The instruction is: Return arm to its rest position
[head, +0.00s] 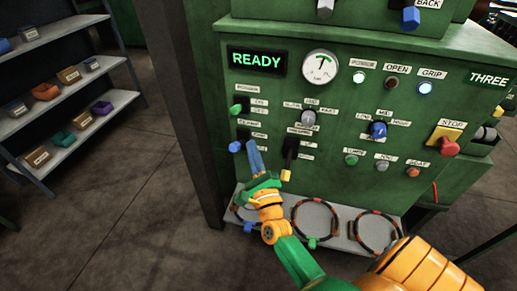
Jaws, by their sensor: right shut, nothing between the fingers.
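My right arm comes in from the lower right of the head view, orange and green. My right gripper (254,147) has blue fingers that point up and lie close together, with nothing between them. It is in front of the lower left of the green control panel (330,110), just right of a blue knob (235,146) and left of a black and yellow lever (290,153). I cannot tell whether the fingers touch the panel. My left arm and gripper are out of view.
A lit READY display (257,60) and a gauge (320,66) are above. A red stop button (447,145) is at the right. A grey ledge (340,242) holds several rings below. Shelves (85,115) with small bins stand left. The floor between is clear.

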